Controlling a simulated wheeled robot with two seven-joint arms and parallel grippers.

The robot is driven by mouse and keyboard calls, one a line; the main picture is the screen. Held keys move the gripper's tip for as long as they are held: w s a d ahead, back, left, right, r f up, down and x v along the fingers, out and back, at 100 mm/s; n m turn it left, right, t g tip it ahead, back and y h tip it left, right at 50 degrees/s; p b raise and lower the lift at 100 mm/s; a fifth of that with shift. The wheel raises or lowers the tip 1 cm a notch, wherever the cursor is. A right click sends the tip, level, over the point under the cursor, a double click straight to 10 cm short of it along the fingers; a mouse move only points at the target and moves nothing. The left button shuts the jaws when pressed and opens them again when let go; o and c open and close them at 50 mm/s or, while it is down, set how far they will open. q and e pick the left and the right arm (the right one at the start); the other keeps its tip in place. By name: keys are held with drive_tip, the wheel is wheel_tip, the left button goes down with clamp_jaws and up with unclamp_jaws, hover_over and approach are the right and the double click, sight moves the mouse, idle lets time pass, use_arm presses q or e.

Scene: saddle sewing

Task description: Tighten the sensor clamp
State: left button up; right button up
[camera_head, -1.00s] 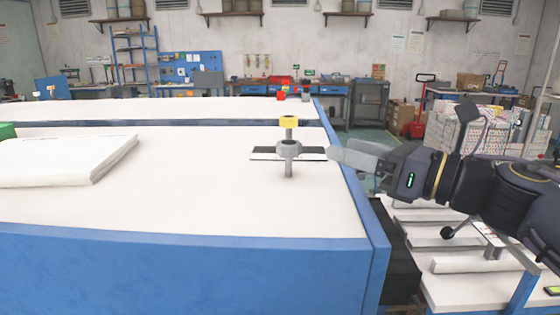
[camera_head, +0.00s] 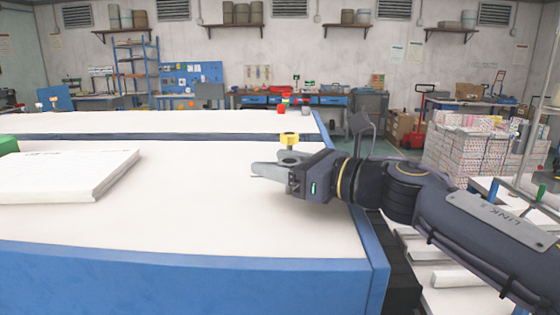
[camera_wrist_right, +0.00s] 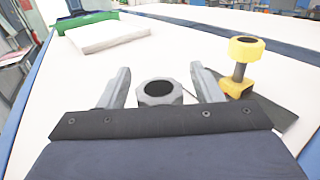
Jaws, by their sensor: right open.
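The sensor clamp shows in the head view as a yellow knob (camera_head: 289,139) above a grey collar (camera_head: 291,157), near the right end of the white tabletop. My right gripper (camera_head: 264,168) reaches in from the right and hides the clamp's lower part. In the right wrist view, the gripper (camera_wrist_right: 160,75) is open. A grey ring-shaped part (camera_wrist_right: 158,92) lies between its two fingers, with a gap on each side. The yellow knob (camera_wrist_right: 246,48) stands upright just outside the right finger, above a dark flat plate (camera_wrist_right: 275,108). My left gripper is not in view.
A stack of white sheets (camera_head: 68,174) lies on the left of the blue-edged table (camera_head: 190,225), beside a green object (camera_head: 8,145). The tabletop between the stack and my gripper is clear. Small red items (camera_head: 282,108) stand at the far edge.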

drive_tip(key=shift+c, duration=0.3)
drive_tip(key=c, duration=0.9)
drive_tip(key=shift+c, duration=0.2)
